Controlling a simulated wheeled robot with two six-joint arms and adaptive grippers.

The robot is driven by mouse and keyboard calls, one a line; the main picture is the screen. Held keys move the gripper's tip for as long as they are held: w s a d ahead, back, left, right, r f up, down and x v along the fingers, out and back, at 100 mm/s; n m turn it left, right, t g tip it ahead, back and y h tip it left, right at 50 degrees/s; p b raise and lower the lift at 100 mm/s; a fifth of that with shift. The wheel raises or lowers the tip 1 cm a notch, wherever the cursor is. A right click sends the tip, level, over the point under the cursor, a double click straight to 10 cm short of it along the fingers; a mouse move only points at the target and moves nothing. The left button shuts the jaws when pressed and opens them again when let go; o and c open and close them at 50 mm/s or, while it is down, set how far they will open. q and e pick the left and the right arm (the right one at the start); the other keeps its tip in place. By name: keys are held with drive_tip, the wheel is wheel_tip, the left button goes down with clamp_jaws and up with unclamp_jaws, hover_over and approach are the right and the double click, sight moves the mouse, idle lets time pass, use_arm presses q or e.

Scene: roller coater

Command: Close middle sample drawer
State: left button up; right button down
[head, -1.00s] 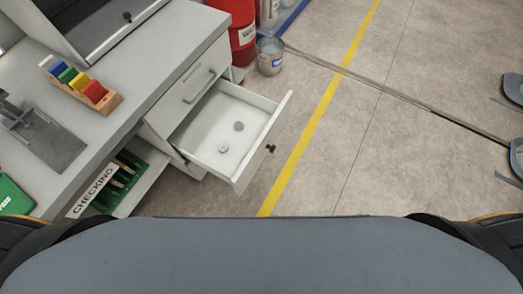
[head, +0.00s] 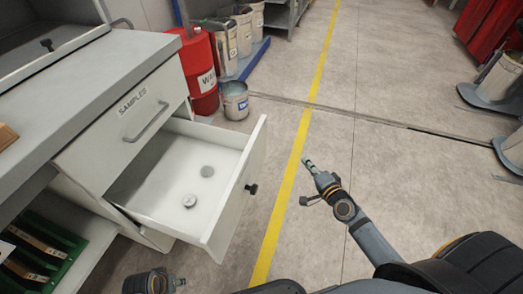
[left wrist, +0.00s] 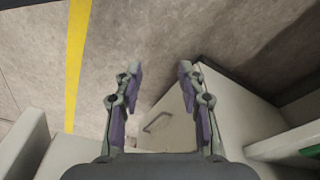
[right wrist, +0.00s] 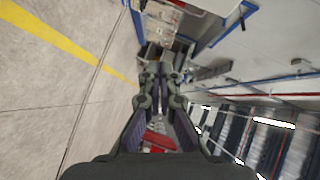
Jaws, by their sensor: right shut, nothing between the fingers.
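The white sample drawer (head: 160,200) below the top drawer is pulled far out of the grey cabinet in the head view. Its front panel (head: 240,195) carries a small dark knob (head: 252,188), and two small round discs lie inside. The top drawer (head: 135,115), labelled SAMPLES, is closed. My right gripper (head: 308,164) is shut and empty, in the air right of the drawer front and apart from it. Part of my left arm shows at the head view's bottom edge, left of centre. In the left wrist view my left gripper (left wrist: 155,78) is open with nothing between its fingers.
A red drum (head: 198,75) and a metal bucket (head: 235,100) stand behind the drawer. A green tray (head: 45,245) sits on a low shelf at the lower left. The floor with the yellow line (head: 297,160) is clear right of the drawer.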

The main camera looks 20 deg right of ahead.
drive_tip(key=w+a+r+m+t+y+b, duration=0.1)
drive_tip(key=a+r+m+t+y+b, duration=0.1)
drive_tip(key=a+r, duration=0.35)
use_arm(q)
wheel_tip(320, 180, up, 5)
drive_tip(key=p, duration=0.2)
use_arm(e)
approach(265, 121)
drive_tip(key=d, duration=0.3)
use_arm(q)
drive_tip(key=shift+g, duration=0.3)
drive_tip(key=f, duration=0.2)
drive_tip(key=a+f+p, duration=0.1)
drive_tip(key=f, duration=0.1)
drive_tip(key=shift+w+f, duration=0.1)
drive_tip(key=shift+w, duration=0.1)
use_arm(e)
drive_tip(key=w+a, duration=0.4)
drive_tip(key=w, duration=0.1)
drive_tip(key=shift+w+a, duration=0.15)
drive_tip(key=shift+w, duration=0.15)
